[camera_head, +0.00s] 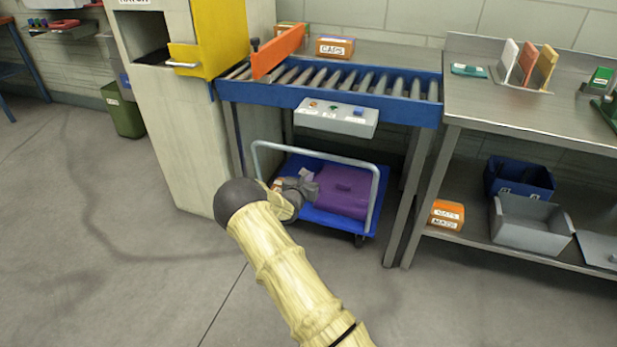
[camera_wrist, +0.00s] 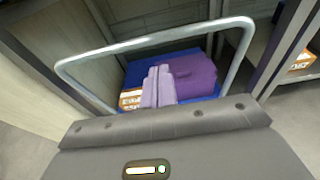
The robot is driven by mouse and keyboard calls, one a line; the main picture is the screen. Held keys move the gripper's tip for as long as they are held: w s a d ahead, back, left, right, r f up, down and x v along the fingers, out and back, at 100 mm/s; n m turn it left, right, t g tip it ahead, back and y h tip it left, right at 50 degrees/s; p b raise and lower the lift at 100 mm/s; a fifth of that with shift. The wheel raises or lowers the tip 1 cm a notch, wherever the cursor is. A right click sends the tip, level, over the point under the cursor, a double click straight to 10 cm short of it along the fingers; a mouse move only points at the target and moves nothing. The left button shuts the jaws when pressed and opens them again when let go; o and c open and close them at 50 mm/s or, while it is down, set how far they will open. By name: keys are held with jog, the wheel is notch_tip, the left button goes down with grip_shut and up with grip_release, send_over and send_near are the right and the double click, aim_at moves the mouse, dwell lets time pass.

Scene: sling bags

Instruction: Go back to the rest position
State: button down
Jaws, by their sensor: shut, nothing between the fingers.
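My gripper (camera_head: 312,188) reaches over the blue cart (camera_head: 330,220) under the roller conveyor. Its two fingers (camera_wrist: 158,88) are together in the wrist view, with nothing seen between them. A purple sling bag (camera_head: 345,192) lies on the cart to the right of the fingers. The bag also shows in the wrist view (camera_wrist: 195,76), partly behind the fingers. I cannot tell from these views whether the fingers touch it. My arm extends from the bottom of the head view to the cart.
The cart's grey handle rail (camera_head: 374,190) arches close around my gripper. The roller conveyor (camera_head: 350,85) with a control box (camera_head: 336,118) stands above. An orange-and-white box (camera_wrist: 130,98) lies left of the fingers. A steel bench (camera_head: 530,110) stands right. Open floor (camera_head: 120,270) lies left.

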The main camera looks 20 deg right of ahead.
dwell(0.4)
jog(key=s+d+r+m+g, duration=0.25)
jog(key=s+m+g, duration=0.25)
jog(key=s+m, duration=0.3)
jog(key=s+d+r+m+g, duration=0.2)
jog(key=s+r+m+g, duration=0.15)
jog(key=s+m, duration=0.4)
jog(key=s+a+r+m+y, duration=0.2)
jog(key=s+a+m+y, duration=0.15)
jog(key=s+a, duration=0.35)
jog(key=s+a+r+m+g+y, duration=0.1)
jog(key=s+a+r+m+y, duration=0.3)
jog(key=s, duration=0.6)
jog(key=s+a+r+m+y, duration=0.1)
jog(key=s+a+m+y, duration=0.1)
jog(key=s+a+m, duration=0.5)
notch_tip(320, 180, up, 28)
jog(key=s+d+n+p, duration=0.1)
jog(key=p, duration=2.6)
jog(key=shift+f+n, duration=0.2)
jog(key=shift+n, duration=0.1)
jog(key=shift+s, duration=0.1)
